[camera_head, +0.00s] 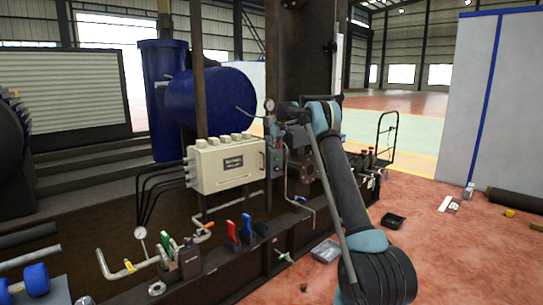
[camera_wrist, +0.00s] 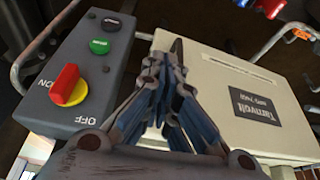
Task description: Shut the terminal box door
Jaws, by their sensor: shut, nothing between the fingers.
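The terminal box (camera_head: 212,178) is a cream box with a dark label on its front and several knobs along its top. Its door (camera_head: 247,158) looks flush or nearly flush with the body; I cannot tell whether a small gap remains. In the wrist view the cream door (camera_wrist: 215,75) with its label fills the right side. My gripper (camera_wrist: 177,48) is shut and empty in front of the door's edge, between the box and a grey control box. I cannot tell whether it touches the door. In the head view my gripper is small and hard to make out beside the box's right end.
A grey control box (camera_wrist: 50,108) with a red-yellow switch and green and black buttons is close left of my gripper. Pipes, a gauge (camera_head: 140,233) and coloured-handled tools (camera_head: 231,232) stand below the box. A blue tank (camera_head: 210,100) is behind it. Red floor at right is mostly open.

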